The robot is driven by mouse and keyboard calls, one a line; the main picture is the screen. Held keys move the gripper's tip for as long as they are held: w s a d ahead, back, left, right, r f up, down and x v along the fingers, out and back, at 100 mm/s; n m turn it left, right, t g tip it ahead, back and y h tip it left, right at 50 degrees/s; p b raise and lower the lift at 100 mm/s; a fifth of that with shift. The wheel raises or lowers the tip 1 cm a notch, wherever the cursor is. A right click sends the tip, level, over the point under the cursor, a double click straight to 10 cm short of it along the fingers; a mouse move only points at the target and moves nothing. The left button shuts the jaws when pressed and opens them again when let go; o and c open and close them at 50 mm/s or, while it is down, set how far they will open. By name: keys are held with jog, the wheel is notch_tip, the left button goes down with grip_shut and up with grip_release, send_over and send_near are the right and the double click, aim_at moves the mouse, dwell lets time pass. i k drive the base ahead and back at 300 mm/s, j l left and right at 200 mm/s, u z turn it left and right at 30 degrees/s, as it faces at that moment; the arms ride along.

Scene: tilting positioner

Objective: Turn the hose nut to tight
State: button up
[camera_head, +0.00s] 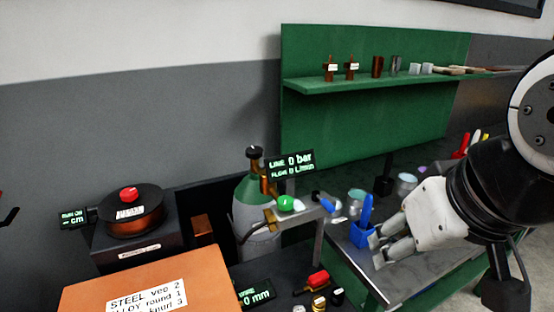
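A green and grey gas cylinder (252,205) stands at the middle, with a black knob (254,152) on top and brass fittings beside it. A grey hose (247,233) curves up to a small brass piece (270,216), which may be the hose nut; it is too small to tell its state. A display (290,163) reads LINE 0 bar and a flow of 0. My gripper (377,250) is at the right, well apart from the hose and cylinder. Its two pale fingers stand apart, with nothing visible between them.
A green knob (286,203) sits on a grey bracket near the cylinder. A blue holder (361,231) stands close to my fingertips on the bench. A dark box with a red-knobbed reel (134,215) and an orange labelled box (130,290) are at left. A green shelf (400,80) is behind.

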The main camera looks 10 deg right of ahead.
aim_at(269, 216)
jog(key=l+u, duration=0.1)
jog(key=u, duration=0.3)
jog(key=i+l+u, duration=0.1)
jog(key=u, duration=0.35)
jog(key=l+u, duration=0.15)
jog(key=u, duration=0.25)
jog(key=l+u, duration=0.15)
jog(key=u, duration=0.3)
